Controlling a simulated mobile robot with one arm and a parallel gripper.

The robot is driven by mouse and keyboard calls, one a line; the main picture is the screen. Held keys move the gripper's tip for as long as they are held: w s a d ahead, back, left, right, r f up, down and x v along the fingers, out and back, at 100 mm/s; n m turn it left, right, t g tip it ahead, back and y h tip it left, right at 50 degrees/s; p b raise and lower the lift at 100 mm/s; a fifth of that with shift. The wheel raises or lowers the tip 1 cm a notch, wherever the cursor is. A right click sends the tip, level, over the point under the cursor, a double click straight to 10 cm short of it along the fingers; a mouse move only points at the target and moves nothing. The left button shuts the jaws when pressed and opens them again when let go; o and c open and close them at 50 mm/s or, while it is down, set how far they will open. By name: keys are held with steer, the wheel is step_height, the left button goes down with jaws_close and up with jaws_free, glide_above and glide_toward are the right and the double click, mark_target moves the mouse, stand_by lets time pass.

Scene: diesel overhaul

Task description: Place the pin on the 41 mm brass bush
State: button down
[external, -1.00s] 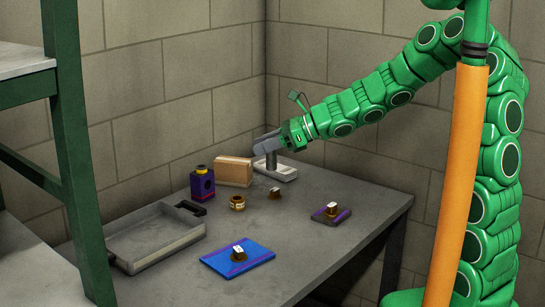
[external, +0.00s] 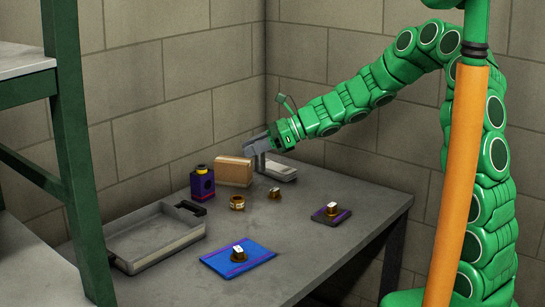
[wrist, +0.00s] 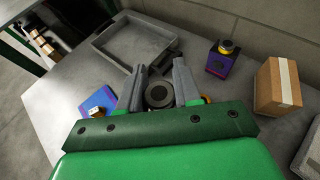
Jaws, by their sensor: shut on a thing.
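My gripper (external: 256,144) is shut on a grey pin, held upright above the back of the table. In the wrist view the round dark end of the pin (wrist: 157,101) shows between the fingers. Several small brass bushes stand on the table: a bare ring (external: 237,203), a labelled one (external: 274,194) nearer the gripper, one on a dark mat (external: 331,210), and one on a blue mat (external: 239,254). The label writing is too small to read, so I cannot tell which is 41 mm. The pin is apart from all of them.
A cardboard box (external: 233,171) and a pale grey device (external: 281,173) stand at the back near the gripper. A purple block with a yellow top (external: 202,184) is left of the box. A grey tray (external: 152,258) lies at the left.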

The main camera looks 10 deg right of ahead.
steer(key=shift+w+a+f, duration=1)
steer(key=shift+w+f, duration=0.2)
steer(key=shift+f, duration=0.15)
steer(key=shift+w+a+f, duration=1)
steer(key=shift+w+f, duration=0.25)
steer(key=shift+f, duration=0.1)
steer(key=shift+w+a+f, duration=1)
steer(key=shift+w+f, duration=0.2)
steer(key=shift+f, duration=1.65)
steer(key=shift+f, duration=0.15)
steer(key=c, duration=0.8)
jaws_free()
steer(key=shift+d+r, duration=0.2)
steer(key=shift+r, duration=0.1)
steer(key=v, duration=1.1)
steer(key=shift+d, duration=0.3)
